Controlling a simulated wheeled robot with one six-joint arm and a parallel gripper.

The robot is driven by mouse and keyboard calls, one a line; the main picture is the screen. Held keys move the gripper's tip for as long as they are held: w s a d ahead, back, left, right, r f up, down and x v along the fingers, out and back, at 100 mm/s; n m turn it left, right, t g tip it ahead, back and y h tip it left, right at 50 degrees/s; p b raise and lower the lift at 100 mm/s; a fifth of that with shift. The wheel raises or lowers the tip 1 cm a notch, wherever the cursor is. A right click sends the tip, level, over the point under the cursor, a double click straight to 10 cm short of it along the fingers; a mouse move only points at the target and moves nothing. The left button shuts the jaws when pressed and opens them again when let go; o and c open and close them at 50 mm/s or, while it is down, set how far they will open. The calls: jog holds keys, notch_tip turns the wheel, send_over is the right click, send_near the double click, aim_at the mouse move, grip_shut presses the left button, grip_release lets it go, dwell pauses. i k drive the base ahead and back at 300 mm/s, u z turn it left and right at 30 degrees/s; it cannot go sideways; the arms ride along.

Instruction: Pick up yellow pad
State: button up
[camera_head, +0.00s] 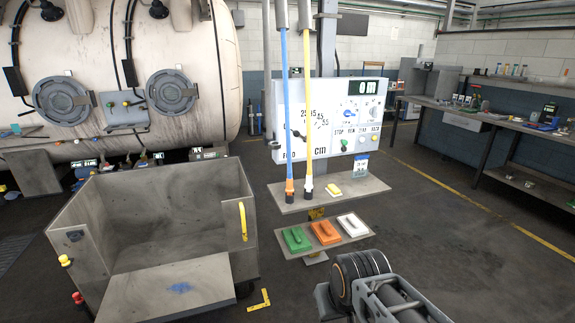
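The yellow pad (333,190) is a small flat piece lying on the upper grey shelf (300,207) below the control panel. It is to the right of the ends of a blue hose and a yellow hose, and nothing touches it from above. Part of my arm shows at the bottom right, in front of the shelves and well apart from the pad. The fingers of my gripper do not show.
A lower shelf (318,247) holds a green pad (296,239), an orange pad (326,232) and a white pad (352,225). A large grey bin (150,255) stands at the left. A workbench (480,122) is at the right. Open floor lies between.

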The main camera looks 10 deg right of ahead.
aim_at(332, 189)
jog(key=z, duration=0.3)
jog(key=i, duration=2.4)
jog(key=z, duration=0.25)
